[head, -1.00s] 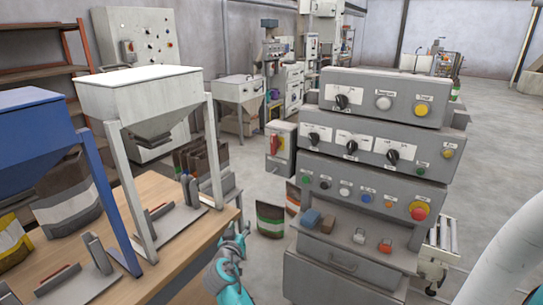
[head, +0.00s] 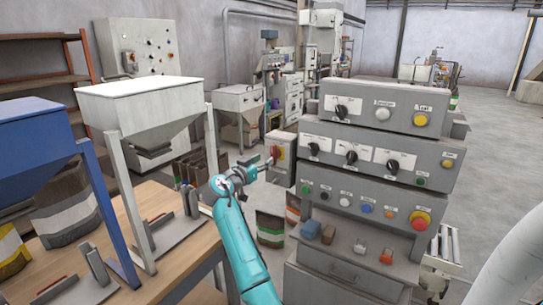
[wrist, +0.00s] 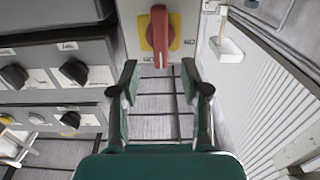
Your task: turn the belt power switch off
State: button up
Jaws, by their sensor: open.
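The belt power switch appears to be a red rotary handle on a yellow plate (wrist: 160,38), on the front of a light grey box. The handle stands roughly vertical in the wrist view, with small lettering low on either side, partly unreadable. In the head view the red and yellow switch (head: 275,151) is on the box left of the control console. My gripper (wrist: 160,85) is open and empty, its two fingers apart below the handle in the wrist view. In the head view my gripper (head: 268,164) points at the box, close to the switch; contact cannot be told.
A stacked grey control console (head: 377,150) with black knobs and coloured buttons stands right of the switch box. A wooden table (head: 180,250) with hoppers is at left. Bags (head: 270,228) stand on the floor below the box.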

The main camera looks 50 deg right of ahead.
aim_at(272, 154)
jog(key=d, duration=0.6)
jog(key=shift+w+d, duration=0.25)
jog(key=shift+w, duration=0.05)
grip_shut()
